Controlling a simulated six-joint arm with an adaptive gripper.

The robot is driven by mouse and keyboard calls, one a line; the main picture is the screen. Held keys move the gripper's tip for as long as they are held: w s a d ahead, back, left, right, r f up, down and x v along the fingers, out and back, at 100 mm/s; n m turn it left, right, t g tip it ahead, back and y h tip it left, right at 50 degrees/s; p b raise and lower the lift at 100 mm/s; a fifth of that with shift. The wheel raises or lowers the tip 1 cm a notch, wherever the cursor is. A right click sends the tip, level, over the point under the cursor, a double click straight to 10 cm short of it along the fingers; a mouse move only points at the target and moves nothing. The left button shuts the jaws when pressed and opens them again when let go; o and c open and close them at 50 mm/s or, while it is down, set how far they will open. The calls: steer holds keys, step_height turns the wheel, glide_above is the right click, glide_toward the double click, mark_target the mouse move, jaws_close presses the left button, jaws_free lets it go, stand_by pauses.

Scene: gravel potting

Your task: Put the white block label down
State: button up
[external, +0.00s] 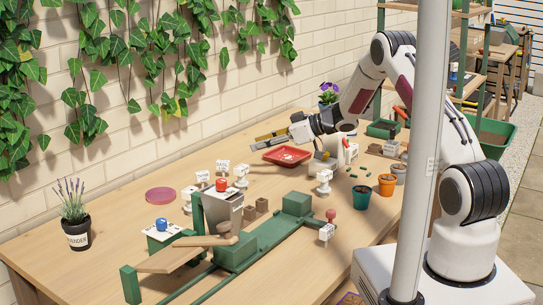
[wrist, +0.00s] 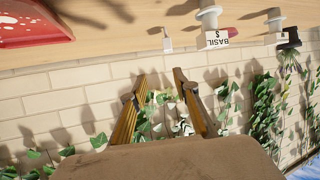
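Several small white block labels stand on the table, including ones at the middle back (external: 222,166), on the right (external: 324,176) and at the front (external: 326,232). I cannot tell which one the task means. In the wrist view a white label reading BASIL (wrist: 217,39) appears upside down at the top, with a small plain white piece (wrist: 167,44) to its left. My gripper (external: 256,142) is raised above the back of the table, pointing left toward the wall. Its two yellowish fingers (wrist: 160,76) are apart, with nothing seen between them but the ivy and wall behind.
A green stand (external: 240,251) with a grey hopper (external: 223,208) and wooden ramp (external: 187,254) fills the front. A lavender pot (external: 76,232) stands left. Small pots (external: 361,198) stand right. Ivy (external: 90,90) hangs on the wall.

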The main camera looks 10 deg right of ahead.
steer(key=w+d+r+m+t+h, duration=0.1)
steer(key=d+r+m+t+h, duration=0.15)
steer(key=d+r, duration=0.5)
steer(key=w+d+r+m+t+h, duration=0.25)
steer(key=d+r, duration=0.35)
steer(key=r, duration=0.3)
steer(key=s+d+r+m+t+h, duration=0.1)
steer(key=s+d+r+m+h, duration=0.4)
steer(key=s+d+r, duration=0.55)
steer(key=s+d+f+m+g+h, duration=0.15)
steer(key=s+d, duration=0.25)
steer(key=s, duration=0.5)
steer(key=s+d+g+h, duration=0.15)
steer(key=s+d, duration=0.25)
steer(key=s, duration=0.5)
steer(key=s+a+f+m+g, duration=0.1)
steer(key=s+f, duration=0.2)
steer(key=s, duration=0.7)
steer(key=s+a+f+g+y, duration=0.1)
steer(key=s+f+g, duration=0.1)
steer(key=s, duration=0.9)
steer(key=shift+s+a+f+m, duration=0.15)
steer(key=shift+f+m, duration=0.2)
steer(key=shift+f, duration=0.45)
